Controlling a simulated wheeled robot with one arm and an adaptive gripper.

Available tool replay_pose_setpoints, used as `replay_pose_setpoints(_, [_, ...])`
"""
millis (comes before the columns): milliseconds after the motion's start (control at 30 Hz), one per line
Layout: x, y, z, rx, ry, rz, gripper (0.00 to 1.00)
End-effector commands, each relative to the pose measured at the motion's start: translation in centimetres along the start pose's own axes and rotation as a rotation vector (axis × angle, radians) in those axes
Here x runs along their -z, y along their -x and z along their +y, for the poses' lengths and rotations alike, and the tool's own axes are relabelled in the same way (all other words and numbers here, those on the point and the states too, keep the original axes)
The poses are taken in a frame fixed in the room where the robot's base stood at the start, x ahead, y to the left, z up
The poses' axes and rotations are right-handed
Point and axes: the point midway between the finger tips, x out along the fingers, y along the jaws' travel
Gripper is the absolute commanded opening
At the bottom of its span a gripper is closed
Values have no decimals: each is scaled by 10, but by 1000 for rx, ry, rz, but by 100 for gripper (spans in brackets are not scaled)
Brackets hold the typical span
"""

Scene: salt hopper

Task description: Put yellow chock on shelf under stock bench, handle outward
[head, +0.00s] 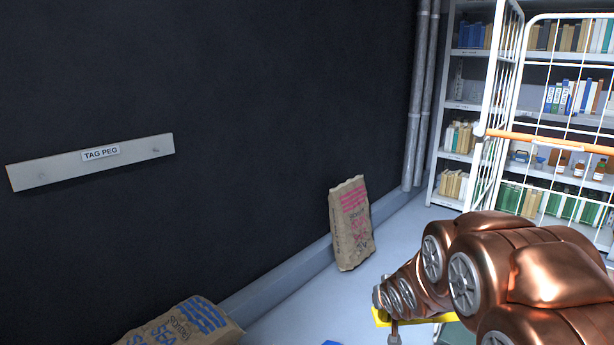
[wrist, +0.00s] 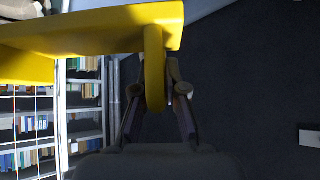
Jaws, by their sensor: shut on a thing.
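The yellow chock (wrist: 90,32) fills the upper left of the wrist view. Its looped yellow handle (wrist: 154,70) runs down between the fingers of my gripper (wrist: 157,98), which is shut on it. In the head view only small yellow parts of the chock (head: 442,318) show below my copper arm; most of it is hidden by the arm or cut off by the frame. The stock bench and the shelf under it cannot be made out in either view.
A paper sack (head: 352,225) leans against the dark wall (head: 230,120); another sack (head: 185,325) lies at the bottom. A white wire cage (head: 560,110) with an orange bar stands at right before shelving (head: 452,130). Pale floor (head: 300,315) shows between the sacks.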

Motion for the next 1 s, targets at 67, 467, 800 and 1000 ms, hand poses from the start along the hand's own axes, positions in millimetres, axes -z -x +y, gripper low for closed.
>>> replay_pose_setpoints(67, [18, 17, 0, 0, 1, 1, 0])
replay_pose_setpoints(467, [67, 67, 0, 0, 1, 1, 0])
replay_pose_setpoints(800, [100, 99, 0, 0, 1, 1, 0])
replay_pose_setpoints(1000, [105, 105, 0, 0, 1, 1, 0])
